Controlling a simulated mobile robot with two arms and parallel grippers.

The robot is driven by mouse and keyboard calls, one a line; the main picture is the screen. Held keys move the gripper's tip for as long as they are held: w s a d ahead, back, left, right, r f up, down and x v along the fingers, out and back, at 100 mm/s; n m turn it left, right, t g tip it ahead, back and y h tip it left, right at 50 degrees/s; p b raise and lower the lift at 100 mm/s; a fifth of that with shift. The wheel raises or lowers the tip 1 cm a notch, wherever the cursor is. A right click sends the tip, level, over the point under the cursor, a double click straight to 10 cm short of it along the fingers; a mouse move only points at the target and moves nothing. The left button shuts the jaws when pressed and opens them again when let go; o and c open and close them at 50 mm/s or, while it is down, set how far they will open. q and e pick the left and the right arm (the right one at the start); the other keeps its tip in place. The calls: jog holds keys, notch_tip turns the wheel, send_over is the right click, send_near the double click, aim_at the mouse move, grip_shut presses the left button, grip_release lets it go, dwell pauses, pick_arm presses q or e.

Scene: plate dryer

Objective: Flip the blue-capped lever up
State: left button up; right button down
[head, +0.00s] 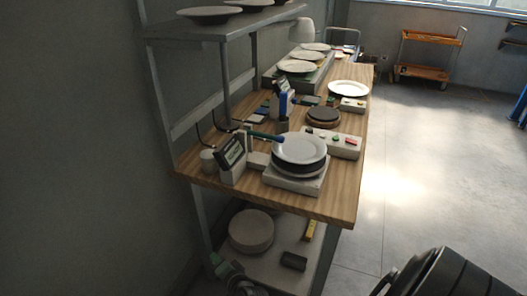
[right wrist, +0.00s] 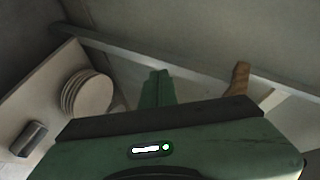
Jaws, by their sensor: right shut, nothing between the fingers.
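A lever with a green shaft and a blue tip (head: 280,139) stands out nearly level from a small white post on the wooden bench. Its tip is at the edge of a white plate (head: 300,148) on a dark stack on a white base. My right gripper (head: 217,261) is green and low at the bottom left of the head view, beside the lower shelf and well below the lever. In the right wrist view its fingers (right wrist: 157,87) are together and empty. The lever is not seen in the right wrist view. My left gripper is not in view.
The lower shelf holds a stack of pale plates (head: 251,230) and a dark block (head: 293,261). The wooden bench top (head: 336,205) lies above my right gripper. A tilted display (head: 232,154) and a switch box (head: 343,146) stand near the lever.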

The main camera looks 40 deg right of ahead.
jog(key=w+d+r+m+t+h+b, duration=0.1)
jog(key=w+d+r+m+h, duration=0.25)
jog(key=r+m, duration=0.45)
jog(key=w+d+r+m+t+h+b, duration=0.15)
jog(key=d+r+m, duration=0.3)
jog(key=r, duration=0.75)
jog(key=w+d+r+m+t+h, duration=0.25)
jog(key=d+r+m+h, duration=0.2)
jog(key=r, duration=0.55)
jog(key=d+f+m+g+h, duration=0.1)
jog(key=d+m+g, duration=0.2)
jog(key=m, duration=0.2)
jog(key=d+f+m+g+h, duration=0.1)
jog(key=d+f+m+g, duration=0.1)
jog(key=d+m+g, duration=0.1)
jog(key=d+f+m+g+h, duration=0.1)
jog(key=d+m+g+h, duration=0.1)
jog(key=m, duration=0.6)
jog(key=shift+s+d+f+g, duration=0.15)
jog(key=shift+d+g, duration=0.15)
jog(key=shift+g, duration=0.3)
jog(key=shift+s+d+f+g, duration=0.1)
jog(key=shift+d+g, duration=0.15)
jog(key=shift+g, duration=0.35)
jog(key=shift+s+f+m+g, duration=0.15)
jog(key=shift+f+m+g, duration=0.2)
jog(key=shift+m, duration=0.15)
jog(key=shift+d+r, duration=0.1)
jog(key=shift+d, duration=0.1)
